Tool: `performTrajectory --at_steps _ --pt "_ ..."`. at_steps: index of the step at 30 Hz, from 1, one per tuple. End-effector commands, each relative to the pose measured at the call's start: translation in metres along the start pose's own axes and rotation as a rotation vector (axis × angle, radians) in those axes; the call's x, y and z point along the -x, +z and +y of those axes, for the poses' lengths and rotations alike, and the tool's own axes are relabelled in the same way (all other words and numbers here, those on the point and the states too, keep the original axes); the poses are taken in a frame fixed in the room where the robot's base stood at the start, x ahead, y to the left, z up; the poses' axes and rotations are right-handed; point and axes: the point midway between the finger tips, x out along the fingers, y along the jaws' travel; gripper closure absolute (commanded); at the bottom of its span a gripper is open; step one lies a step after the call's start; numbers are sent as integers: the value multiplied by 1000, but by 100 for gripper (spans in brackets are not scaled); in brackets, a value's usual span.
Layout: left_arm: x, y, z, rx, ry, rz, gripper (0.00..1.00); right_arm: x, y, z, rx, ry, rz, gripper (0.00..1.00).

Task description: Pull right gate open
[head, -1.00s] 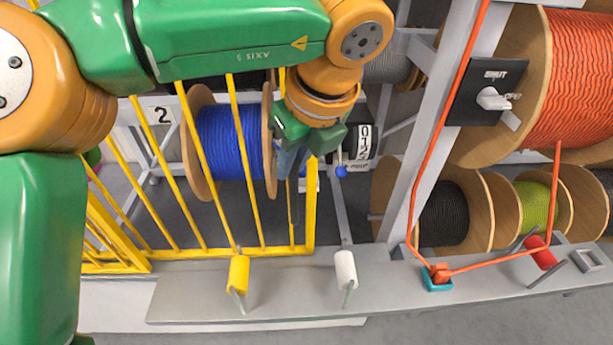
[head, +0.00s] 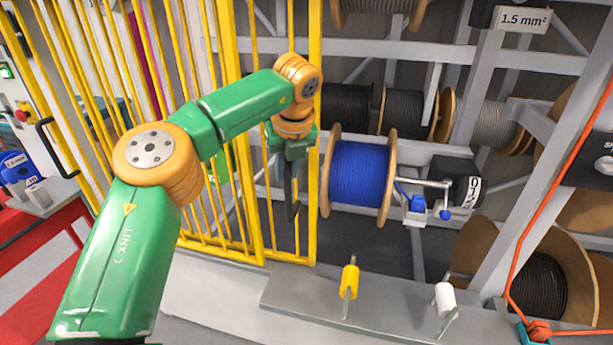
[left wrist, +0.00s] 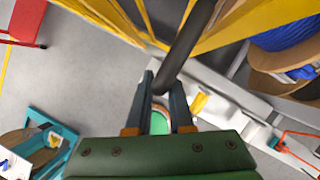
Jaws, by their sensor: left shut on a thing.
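The right gate (head: 314,200) is a panel of yellow upright bars. Its right post stands just left of the blue cable reel (head: 362,172), which shows uncovered. My left gripper (head: 291,160) is at the gate's black upright handle (head: 292,198), just left of that post, and is shut on it. In the left wrist view the black handle (left wrist: 188,45) runs between the two fingers of my left gripper (left wrist: 164,88). The fingers hide part of the handle. My right gripper is not in view.
More yellow bars (head: 190,110) stand close together at the left. A grey ledge (head: 390,310) with a yellow roll (head: 349,281) and a white roll (head: 445,298) lies in front. A crank (head: 425,184) is beside the blue reel. A red table (head: 35,235) stands far left.

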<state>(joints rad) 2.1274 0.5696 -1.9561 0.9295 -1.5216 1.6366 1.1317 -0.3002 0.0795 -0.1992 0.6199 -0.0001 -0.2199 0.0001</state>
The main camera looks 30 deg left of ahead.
Motion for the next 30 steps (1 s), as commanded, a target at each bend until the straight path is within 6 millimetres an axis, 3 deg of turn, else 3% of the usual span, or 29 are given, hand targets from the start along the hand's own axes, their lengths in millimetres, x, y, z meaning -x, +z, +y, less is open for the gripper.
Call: performTrajectory --at_steps 17,18,21,30 --pt "-4 10 9 1 1 -2 100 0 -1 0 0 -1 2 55" --pt "-4 10 9 1 1 -2 72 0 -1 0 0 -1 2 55" --pt "-3 10 9 0 0 -2 50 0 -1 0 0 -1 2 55" --pt "0 10 8 1 0 -2 50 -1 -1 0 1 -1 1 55"
